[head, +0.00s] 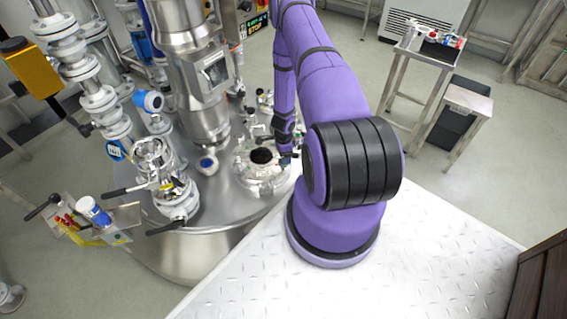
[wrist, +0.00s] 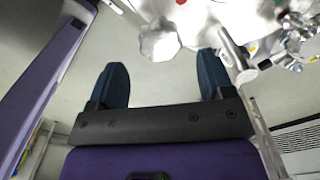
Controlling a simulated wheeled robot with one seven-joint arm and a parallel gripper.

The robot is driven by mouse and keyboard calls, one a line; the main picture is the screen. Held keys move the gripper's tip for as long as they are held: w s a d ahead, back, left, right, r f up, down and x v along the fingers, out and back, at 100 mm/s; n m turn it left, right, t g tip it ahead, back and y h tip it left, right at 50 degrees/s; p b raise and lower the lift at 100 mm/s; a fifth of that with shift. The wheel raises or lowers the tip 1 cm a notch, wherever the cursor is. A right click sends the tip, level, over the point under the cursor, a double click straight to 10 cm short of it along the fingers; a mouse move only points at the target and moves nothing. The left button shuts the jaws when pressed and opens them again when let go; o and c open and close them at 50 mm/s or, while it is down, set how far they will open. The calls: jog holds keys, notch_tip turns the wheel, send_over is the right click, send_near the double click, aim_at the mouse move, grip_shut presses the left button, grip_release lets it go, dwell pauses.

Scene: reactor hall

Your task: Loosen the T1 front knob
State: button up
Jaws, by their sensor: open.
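A pale, lobed knob (wrist: 158,42) shows in the wrist view, just beyond the fingertips and roughly midway between them. I see no label that confirms it is the T1 front knob. My gripper (wrist: 162,64) is open, its two dark blue fingers apart with nothing between them. The knob looks clear of both fingers. In the head view my purple arm reaches down to the right side of a round metal port (head: 250,176) with a dark centre, on the steel vessel lid (head: 228,204). The knob cannot be made out clearly there.
A metal handle (wrist: 233,50) and small fittings (wrist: 292,38) stand close right of the right finger. In the head view a tall steel column (head: 190,80) and a valve with black handles (head: 178,198) crowd the lid's left. A side table (head: 437,50) stands at the back right.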

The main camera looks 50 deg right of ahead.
jog(key=m, duration=1.3)
jog(key=shift+m, duration=0.3)
jog(key=m, duration=0.7)
jog(key=shift+m, duration=0.3)
jog(key=m, duration=0.6)
jog(key=shift+m, duration=0.4)
notch_tip(320, 180, down, 6)
jog(key=shift+f, duration=0.1)
jog(key=shift+c, duration=0.2)
